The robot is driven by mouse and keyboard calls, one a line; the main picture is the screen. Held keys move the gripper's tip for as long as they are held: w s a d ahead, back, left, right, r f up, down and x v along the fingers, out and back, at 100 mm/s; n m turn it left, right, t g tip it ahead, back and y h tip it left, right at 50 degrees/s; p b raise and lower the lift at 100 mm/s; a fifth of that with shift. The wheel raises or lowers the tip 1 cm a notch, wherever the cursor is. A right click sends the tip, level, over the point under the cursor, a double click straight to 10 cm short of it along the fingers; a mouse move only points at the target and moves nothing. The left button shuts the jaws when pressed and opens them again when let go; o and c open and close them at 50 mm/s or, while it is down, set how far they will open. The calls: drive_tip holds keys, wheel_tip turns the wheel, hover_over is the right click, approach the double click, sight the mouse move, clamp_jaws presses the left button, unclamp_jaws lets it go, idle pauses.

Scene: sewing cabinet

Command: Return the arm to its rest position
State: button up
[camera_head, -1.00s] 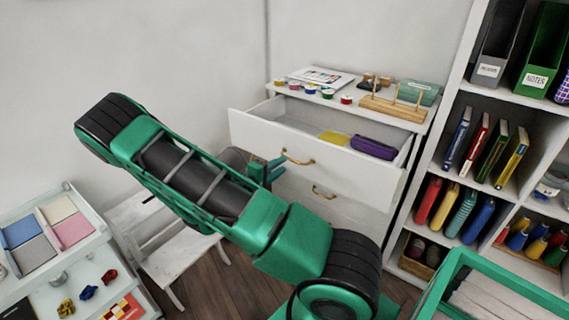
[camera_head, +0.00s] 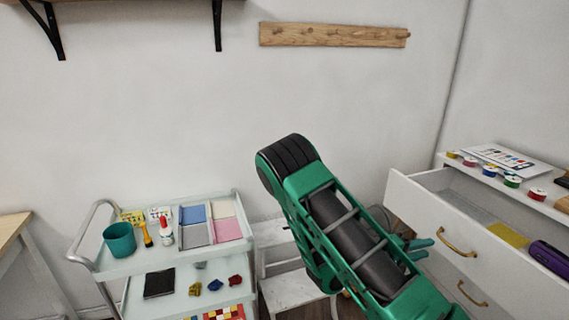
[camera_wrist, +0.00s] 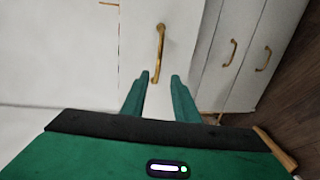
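My green gripper (camera_wrist: 160,82) shows in the wrist view with its two fingers apart and nothing between them. A brass drawer handle (camera_wrist: 160,42) lies beyond the fingertips, apart from them. In the head view my gripper (camera_head: 424,246) sticks out partly from behind my green arm, left of the white drawer cabinet. The top drawer (camera_head: 480,232) stands pulled open, with a purple case (camera_head: 552,258) and a yellow item (camera_head: 508,235) inside. My raised arm hides part of the wall and of a white step stool (camera_head: 288,290).
A white trolley (camera_head: 175,258) at the left holds a teal cup (camera_head: 120,239), coloured fabric squares and small items. A wooden peg rail (camera_head: 334,35) is on the wall. Several thread spools and a printed sheet (camera_head: 497,156) lie on the cabinet top.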

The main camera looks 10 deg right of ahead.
drive_tip(key=s+r+m+g+y, duration=0.4)
drive_tip(key=s+m+g+y, duration=0.25)
drive_tip(key=s, duration=0.65)
drive_tip(key=s+a+r+m+t+y, duration=0.1)
drive_tip(key=s+a+r+t+y, duration=0.3)
drive_tip(key=s+a+r+y, duration=0.6)
drive_tip(key=s+a+r, duration=0.2)
drive_tip(key=s+a, duration=0.1)
drive_tip(key=shift+s, duration=0.2)
drive_tip(key=shift+a, duration=0.1)
drive_tip(key=shift+w+f, duration=0.2)
drive_tip(key=shift+w, duration=0.4)
drive_tip(key=shift+o, duration=0.5)
drive_tip(key=shift+s, duration=0.1)
